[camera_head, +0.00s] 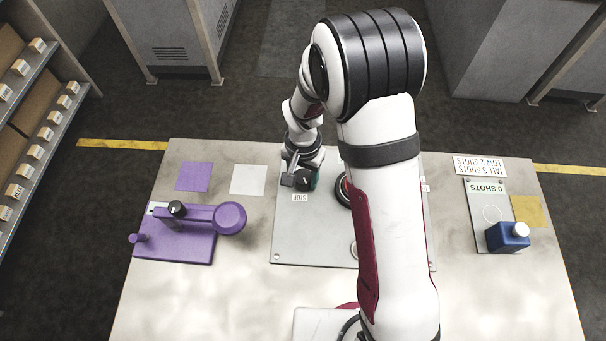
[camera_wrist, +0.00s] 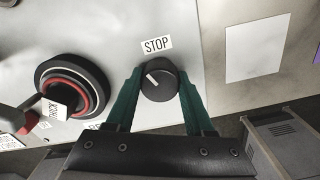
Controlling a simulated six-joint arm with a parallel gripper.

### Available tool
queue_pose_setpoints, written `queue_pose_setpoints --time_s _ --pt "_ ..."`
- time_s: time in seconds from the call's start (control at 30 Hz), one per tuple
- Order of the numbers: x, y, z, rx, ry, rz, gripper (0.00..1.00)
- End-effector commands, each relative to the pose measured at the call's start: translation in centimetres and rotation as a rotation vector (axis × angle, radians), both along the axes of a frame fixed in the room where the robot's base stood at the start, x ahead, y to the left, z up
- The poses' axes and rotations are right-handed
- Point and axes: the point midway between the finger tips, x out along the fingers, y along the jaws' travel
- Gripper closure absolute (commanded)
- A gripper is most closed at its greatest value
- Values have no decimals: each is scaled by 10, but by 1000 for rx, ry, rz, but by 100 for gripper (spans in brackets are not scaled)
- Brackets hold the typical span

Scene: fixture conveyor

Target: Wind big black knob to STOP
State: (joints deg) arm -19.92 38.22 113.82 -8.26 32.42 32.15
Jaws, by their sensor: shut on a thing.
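A round black knob (camera_wrist: 159,80) with a white pointer line sits on the grey panel (camera_wrist: 130,20). My gripper (camera_wrist: 158,78) has its two teal fingers shut on the knob's sides. The STOP label (camera_wrist: 157,45) is just above the knob in the wrist view. The pointer line slants to the upper left, left of the label.
A red-ringed black dial (camera_wrist: 72,88) stands left of the knob in the wrist view. In the head view, a purple fixture (camera_head: 190,235) with a small black knob is at left. A blue block (camera_head: 507,236) with a white button is at right. My arm covers part of the panel.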

Motion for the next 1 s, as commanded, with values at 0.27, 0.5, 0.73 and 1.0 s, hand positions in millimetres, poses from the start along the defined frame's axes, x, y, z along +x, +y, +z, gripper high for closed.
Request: queue_pose_setpoints --time_s 0.27,0.5,0.73,1.0 --pt "0 0 1 0 -1 -251 100" --pt "1 0 1 0 -1 -432 100" --pt "0 0 1 0 -1 -548 100" --pt "1 0 1 0 -1 -610 100"
